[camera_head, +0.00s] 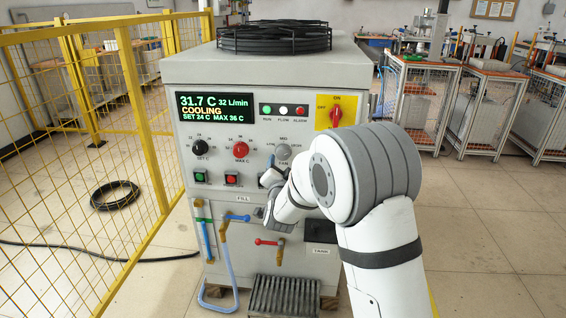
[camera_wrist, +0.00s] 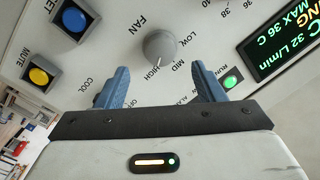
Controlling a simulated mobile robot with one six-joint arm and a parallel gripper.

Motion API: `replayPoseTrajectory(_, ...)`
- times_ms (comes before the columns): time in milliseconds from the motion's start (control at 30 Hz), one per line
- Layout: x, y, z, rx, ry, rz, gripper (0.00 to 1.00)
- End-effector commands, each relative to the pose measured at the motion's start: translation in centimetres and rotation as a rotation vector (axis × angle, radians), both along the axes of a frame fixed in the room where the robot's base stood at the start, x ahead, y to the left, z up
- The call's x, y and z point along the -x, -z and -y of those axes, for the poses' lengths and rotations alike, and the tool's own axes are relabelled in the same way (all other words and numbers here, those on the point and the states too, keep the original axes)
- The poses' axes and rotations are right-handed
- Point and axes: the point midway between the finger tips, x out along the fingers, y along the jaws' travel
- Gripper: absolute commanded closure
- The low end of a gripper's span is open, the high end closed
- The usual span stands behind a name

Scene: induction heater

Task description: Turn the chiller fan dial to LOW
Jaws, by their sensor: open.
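The chiller fan dial (camera_head: 283,152) is a round grey knob on the front panel, right of the red MAX C dial. In the wrist view the fan dial (camera_wrist: 159,46) sits beyond and between my fingertips, with LOW, MID and HIGH printed around it. A faint pale mark on it seems to face HIGH, but it is small. My gripper (camera_wrist: 160,72) is open, with blue fingers spread wider than the dial and nothing between them. The fingertips appear short of the dial. In the head view my gripper (camera_head: 271,178) is just below-left of the dial, partly hidden by my arm.
The display (camera_head: 215,107) reads 31.7 C, COOLING. Nearby are the black SET C dial (camera_head: 200,148), red MAX C dial (camera_head: 240,149), red switch on yellow (camera_head: 336,113) and push buttons. In the wrist view, blue (camera_wrist: 74,18) and yellow (camera_wrist: 39,76) buttons are left of the dial.

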Motion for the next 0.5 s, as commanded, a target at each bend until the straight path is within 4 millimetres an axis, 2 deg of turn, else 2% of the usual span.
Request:
replayPoseTrajectory(300,-5.0,-0.1,-0.3,0.001,0.001,-0.001,0.38)
replayPoseTrajectory(500,-6.4,-0.1,-0.5,0.002,-0.001,-0.001,0.38)
